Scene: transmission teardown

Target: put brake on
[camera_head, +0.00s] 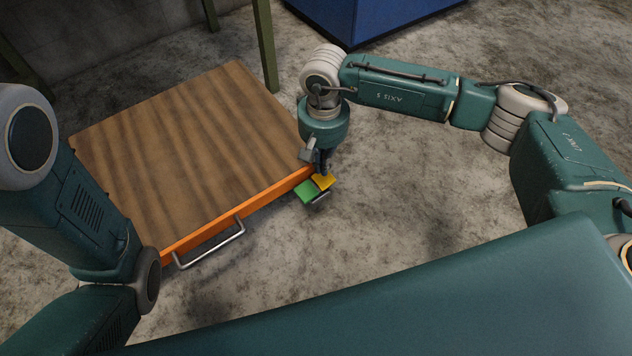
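A low wooden-topped cart (190,150) with an orange front edge (240,214) stands on the floor at left. At its right front corner are two small pedals side by side, one green (306,192) and one yellow (325,181). I cannot tell from the view which pedal is the brake. My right gripper (322,169) points down just above the yellow pedal, close to or touching it. Its fingers are small and dark, and I cannot tell whether they are open. My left arm shows at the left edge, but its gripper is out of view.
A metal handle (210,247) sticks out from the cart's front edge. A green-legged frame (265,45) stands behind the cart, and a blue box (375,20) is at the back. The concrete floor (430,190) right of the pedals is clear.

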